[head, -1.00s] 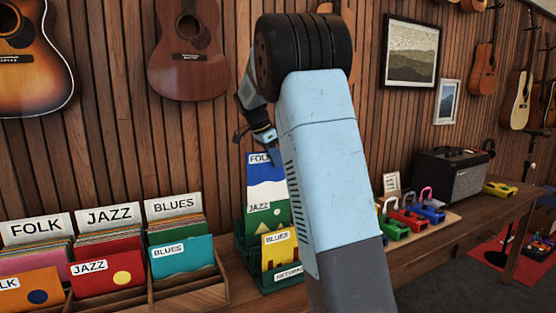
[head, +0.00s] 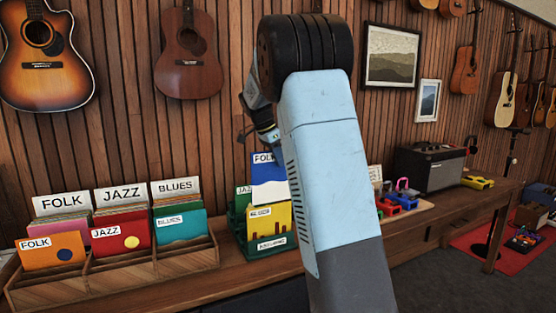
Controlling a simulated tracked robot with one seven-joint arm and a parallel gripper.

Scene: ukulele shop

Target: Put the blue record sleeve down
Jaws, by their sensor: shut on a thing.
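The blue record sleeve (head: 270,193), blue and white with a FOLK label at its top left, stands upright at the green returns rack. My gripper (head: 271,142) is at the sleeve's top edge and is shut on it, though the fingertips are small and partly hidden by my arm. The sleeve's right side is hidden behind my arm. A yellow BLUES sleeve (head: 282,217) stands in front of its lower part, and a green JAZZ sleeve (head: 242,201) shows at its left. I cannot tell whether the blue sleeve's lower edge rests in the rack.
A wooden bin (head: 115,278) with FOLK, JAZZ and BLUES compartments stands at the left, holding orange, red and teal sleeves in front. The green rack (head: 272,257) stands right of it. Colored pedals (head: 398,200) and a black amplifier (head: 431,167) stand right of my arm.

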